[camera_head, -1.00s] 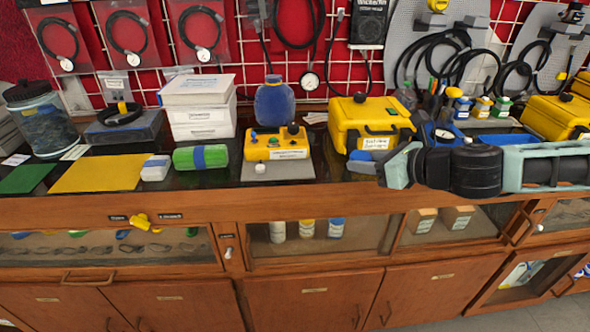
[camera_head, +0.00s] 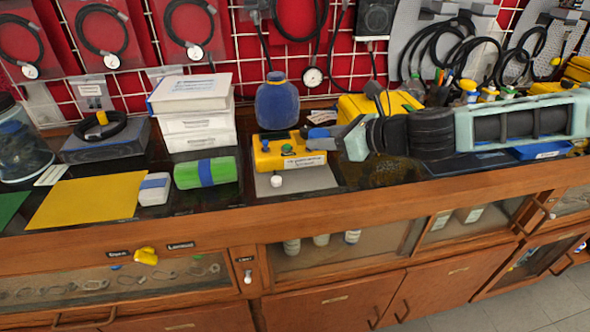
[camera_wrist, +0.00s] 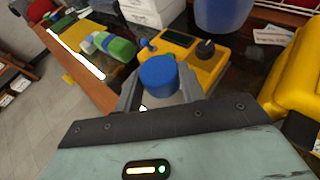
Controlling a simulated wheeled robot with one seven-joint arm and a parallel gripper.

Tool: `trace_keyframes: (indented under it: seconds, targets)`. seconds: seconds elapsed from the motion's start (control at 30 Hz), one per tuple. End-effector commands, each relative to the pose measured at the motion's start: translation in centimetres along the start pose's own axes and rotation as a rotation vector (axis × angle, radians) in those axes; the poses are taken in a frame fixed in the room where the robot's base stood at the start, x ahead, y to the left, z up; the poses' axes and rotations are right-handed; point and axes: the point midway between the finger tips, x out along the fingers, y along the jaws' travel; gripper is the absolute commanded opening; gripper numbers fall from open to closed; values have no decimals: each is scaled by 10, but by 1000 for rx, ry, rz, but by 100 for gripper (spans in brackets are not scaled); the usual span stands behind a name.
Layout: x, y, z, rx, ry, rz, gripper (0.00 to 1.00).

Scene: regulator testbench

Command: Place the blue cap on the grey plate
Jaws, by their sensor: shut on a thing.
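My gripper (camera_wrist: 158,90) is shut on the blue cap (camera_wrist: 158,74), a short round cylinder held upright between the fingertips. In the head view, my gripper (camera_head: 328,140) reaches in from the right, with the cap (camera_head: 318,133) above the right end of the yellow device (camera_head: 270,158). The grey plate (camera_head: 310,181) lies flat on the dark bench top, in front of and partly under the yellow device. A small white knob (camera_head: 277,181) is at the plate's left. The plate cannot be clearly made out in the wrist view, where my gripper blocks that area.
A green roll with a blue band (camera_head: 206,172) and a small white-blue block (camera_head: 154,189) stand left of the plate. A blue vessel (camera_head: 277,102) is behind the device. A yellow case (camera_head: 352,106) is behind my arm. The wooden bench edge (camera_head: 250,222) runs in front.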

Motion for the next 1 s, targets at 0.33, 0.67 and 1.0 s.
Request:
trace_keyframes:
  seconds: [0.33, 0.67, 1.0]
  targets:
    - [20, 1, -47, 5, 1, 2, 18]
    - [32, 0, -77, 4, 1, 0, 18]
    - [38, 0, -93, -1, 0, 0, 18]
